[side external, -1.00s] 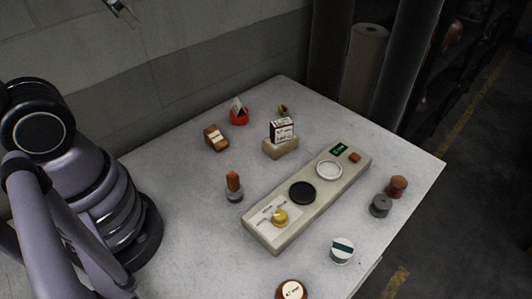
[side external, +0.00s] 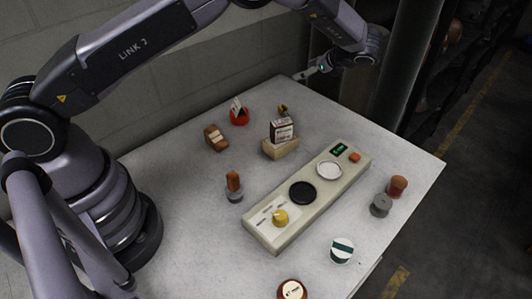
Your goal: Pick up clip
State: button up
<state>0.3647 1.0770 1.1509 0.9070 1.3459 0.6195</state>
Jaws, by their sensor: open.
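A small yellow-and-dark piece (side external: 283,110) stands near the back edge of the table, behind the box on the tan block. It may be the clip, but it is too small to tell for sure. A red holder (side external: 239,117) with a pale card upright in it stands to its left. My gripper (side external: 304,75) is at the table's far back corner, above and to the right of the yellow-and-dark piece and apart from it. It is open, with nothing seen between its fingers.
A long beige panel (side external: 322,190) with a black disc, a white disc and a yellow knob lies across the middle. A boxed item (side external: 281,130) sits on a tan block (side external: 280,149). Several small round pieces stand around.

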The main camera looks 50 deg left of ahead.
aim_at(285, 109)
jog(key=d+f+m+y, duration=0.1)
jog(key=f, duration=0.3)
jog(key=f+m+t+y, duration=0.1)
jog(key=f+m, duration=0.1)
jog(key=f, duration=0.3)
jog(key=w+d+f+m, duration=0.1)
jog(key=f, duration=0.4)
jog(key=shift+d+t+y, duration=0.3)
jog(key=shift+y, duration=0.1)
jog(key=x, duration=0.8)
jog(key=shift+f, duration=0.15)
jog(key=x, duration=0.5)
jog(key=shift+s+a, duration=0.15)
jog(key=shift+a, duration=0.3)
grip_shut()
